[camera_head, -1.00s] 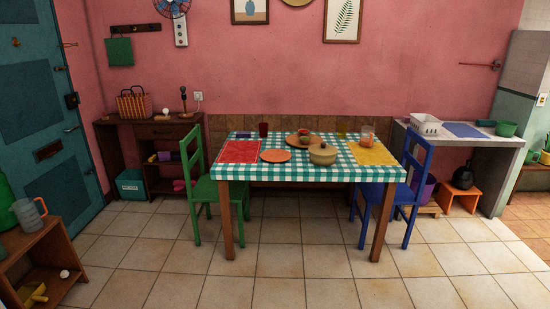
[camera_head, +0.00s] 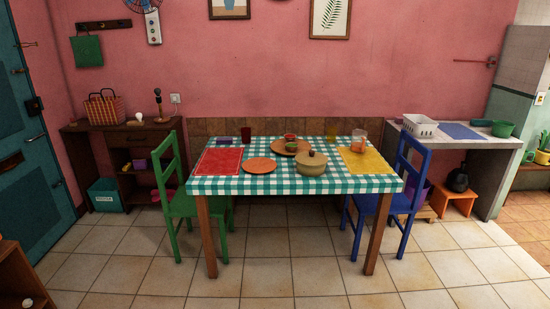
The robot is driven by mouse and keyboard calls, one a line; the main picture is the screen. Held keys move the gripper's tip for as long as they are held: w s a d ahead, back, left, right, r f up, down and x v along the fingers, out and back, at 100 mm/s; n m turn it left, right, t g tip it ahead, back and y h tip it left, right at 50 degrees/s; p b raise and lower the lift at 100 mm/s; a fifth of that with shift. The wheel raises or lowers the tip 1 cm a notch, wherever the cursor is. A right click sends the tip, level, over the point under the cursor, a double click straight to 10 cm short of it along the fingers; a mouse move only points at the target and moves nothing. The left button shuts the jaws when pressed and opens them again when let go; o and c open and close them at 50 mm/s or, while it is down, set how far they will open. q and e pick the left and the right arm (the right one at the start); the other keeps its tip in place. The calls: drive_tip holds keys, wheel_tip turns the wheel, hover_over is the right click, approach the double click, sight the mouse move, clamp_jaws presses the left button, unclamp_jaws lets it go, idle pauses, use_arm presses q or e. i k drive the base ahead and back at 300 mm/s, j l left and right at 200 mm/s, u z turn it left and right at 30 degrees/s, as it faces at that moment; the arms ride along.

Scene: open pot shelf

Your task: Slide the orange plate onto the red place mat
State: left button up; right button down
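The orange plate (camera_head: 260,165) lies flat on the checkered tablecloth. The red place mat (camera_head: 219,161) lies flat at the left end of the table, just left of the plate. A narrow strip of cloth shows between plate and mat. Neither of my grippers shows in the head view.
The table (camera_head: 290,185) also holds a lidded pot (camera_head: 311,164) right of the plate, a round wooden board (camera_head: 290,147) with small items behind, and a yellow mat (camera_head: 368,161) at right. A green chair (camera_head: 178,200) and a blue chair (camera_head: 382,208) flank it. The tiled floor in front is clear.

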sight(256, 165)
drive_tip(key=i+l, duration=0.1)
drive_tip(key=i, duration=0.3)
drive_tip(key=i+l+u, duration=0.1)
drive_tip(key=i, duration=0.3)
drive_tip(key=i+l, duration=0.2)
drive_tip(key=i, duration=0.25)
drive_tip(key=u, duration=0.05)
